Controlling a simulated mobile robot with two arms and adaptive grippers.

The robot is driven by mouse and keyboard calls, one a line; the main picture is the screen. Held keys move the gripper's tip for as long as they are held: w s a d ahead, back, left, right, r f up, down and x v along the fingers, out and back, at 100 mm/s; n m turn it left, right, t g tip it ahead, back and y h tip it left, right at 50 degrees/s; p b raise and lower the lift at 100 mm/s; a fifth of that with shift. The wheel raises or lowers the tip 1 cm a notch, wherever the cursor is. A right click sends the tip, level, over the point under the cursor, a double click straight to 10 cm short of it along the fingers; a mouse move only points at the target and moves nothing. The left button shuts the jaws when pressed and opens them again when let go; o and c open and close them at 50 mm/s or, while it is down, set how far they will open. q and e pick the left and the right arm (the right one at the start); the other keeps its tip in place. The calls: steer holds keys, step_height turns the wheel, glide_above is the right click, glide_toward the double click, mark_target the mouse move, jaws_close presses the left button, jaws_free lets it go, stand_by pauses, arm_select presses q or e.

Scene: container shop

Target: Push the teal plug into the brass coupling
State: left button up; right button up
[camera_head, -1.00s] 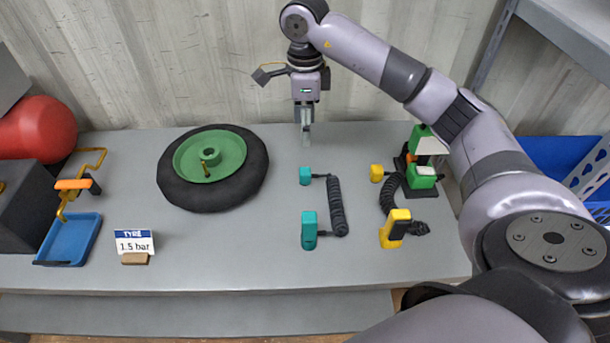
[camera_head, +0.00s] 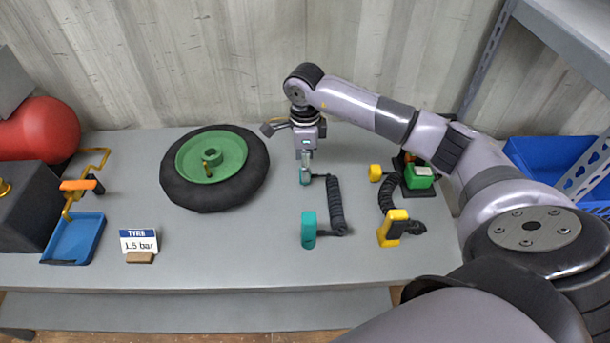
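The small teal plug (camera_head: 304,180) is at the top end of a dark coiled cord and is mostly hidden by my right gripper (camera_head: 305,173). This gripper points down at the plug. Its fingers are too small and covered to tell whether they are closed on it. The cord (camera_head: 336,203) runs to a teal handset (camera_head: 309,229) on the bench. A brass-coloured round fitting (camera_head: 4,187), probably the brass coupling, shows on the dark box at the left edge, partly cut off. My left gripper is not in view.
A tyre on a green rim (camera_head: 215,167) lies between the plug and the dark box (camera_head: 28,212). A blue tray (camera_head: 73,239), a "1.5 bar" sign (camera_head: 139,241), a yellow plug (camera_head: 375,172) and a yellow handset (camera_head: 392,229) also stand on the bench. The front middle is clear.

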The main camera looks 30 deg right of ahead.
steer(key=f, duration=0.2)
steer(key=f+p, duration=0.1)
steer(key=f, duration=0.1)
steer(key=shift+w+d+f+p, duration=0.1)
steer(key=shift+w+d+p, duration=0.1)
steer(key=shift+p, duration=0.1)
steer(key=shift+f, duration=0.5)
steer(key=shift+c, duration=0.2)
steer(key=c, duration=1.1)
